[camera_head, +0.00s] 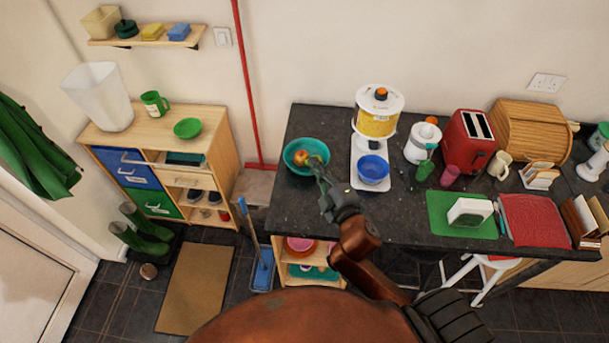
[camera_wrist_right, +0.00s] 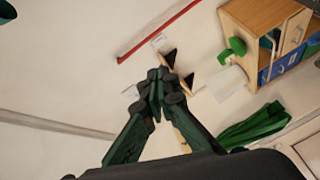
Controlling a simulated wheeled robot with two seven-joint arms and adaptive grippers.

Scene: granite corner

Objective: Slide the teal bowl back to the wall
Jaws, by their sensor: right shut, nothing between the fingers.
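The teal bowl (camera_head: 313,148) stands upright on the dark granite counter (camera_head: 335,123), near its left end. A red and yellow apple (camera_head: 301,158) sits in it. Bare counter shows between the bowl and the back wall. My right gripper (camera_head: 317,167) is shut and empty, with its fingertips at the bowl's right front rim, covering part of it. I cannot tell whether they touch the bowl or are above it. My left gripper is not in view.
A green cup (camera_head: 424,170) and a red toaster (camera_head: 469,142) are further right. The counter's left edge is near the bowl.

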